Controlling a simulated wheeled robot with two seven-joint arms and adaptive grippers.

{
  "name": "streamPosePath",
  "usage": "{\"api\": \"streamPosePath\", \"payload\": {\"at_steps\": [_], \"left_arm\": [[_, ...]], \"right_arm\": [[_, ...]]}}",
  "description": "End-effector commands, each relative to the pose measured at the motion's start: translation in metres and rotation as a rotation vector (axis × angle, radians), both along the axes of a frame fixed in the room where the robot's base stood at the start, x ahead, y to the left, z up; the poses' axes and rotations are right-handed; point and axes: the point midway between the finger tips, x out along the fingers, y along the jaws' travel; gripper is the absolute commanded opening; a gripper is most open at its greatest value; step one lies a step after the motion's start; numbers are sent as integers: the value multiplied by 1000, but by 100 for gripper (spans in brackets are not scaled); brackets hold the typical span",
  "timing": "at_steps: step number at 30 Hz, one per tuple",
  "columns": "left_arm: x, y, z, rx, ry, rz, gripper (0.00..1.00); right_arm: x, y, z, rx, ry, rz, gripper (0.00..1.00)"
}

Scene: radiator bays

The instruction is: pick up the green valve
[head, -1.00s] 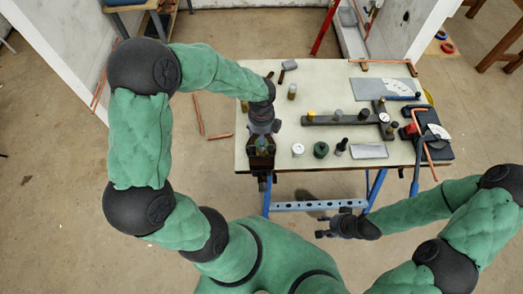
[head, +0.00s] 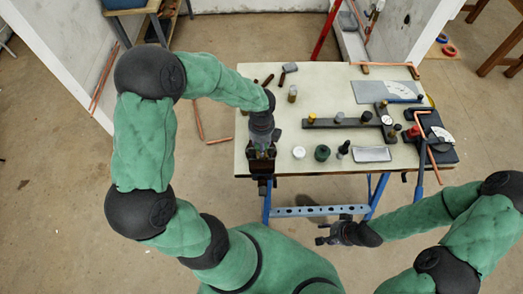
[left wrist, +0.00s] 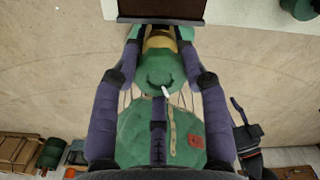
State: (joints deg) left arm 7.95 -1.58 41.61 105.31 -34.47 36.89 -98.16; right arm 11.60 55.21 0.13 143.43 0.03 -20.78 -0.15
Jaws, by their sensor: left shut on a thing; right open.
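My left gripper (head: 262,152) is at the front left edge of the worktable, seen from above in the head view. In the left wrist view its two fingers (left wrist: 160,46) close around a small thing with a brass-yellow middle (left wrist: 160,38) and green at its sides, which I take to be the green valve. Much of it is hidden by the fingertips, and my green body behind blends with it. My right gripper (head: 323,235) is open and empty, low in front of the table.
On the worktable (head: 250,82), a dark green round piece (head: 322,153), a white one (head: 299,152) and a grey tray (head: 372,154) stand right of my left gripper. A dark bar (head: 345,123) lies behind them. A vise-like tool (head: 428,140) is at the right. Floor in front is clear.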

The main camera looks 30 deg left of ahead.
Motion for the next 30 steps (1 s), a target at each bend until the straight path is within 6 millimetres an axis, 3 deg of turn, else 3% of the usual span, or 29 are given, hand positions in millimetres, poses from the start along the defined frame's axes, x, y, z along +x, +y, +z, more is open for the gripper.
{"api": "streamPosePath", "payload": {"at_steps": [30], "left_arm": [[1, 0, 30, 0, -2, 0, 0]], "right_arm": [[0, 0, 29, 0, 0, 0, 45]]}}
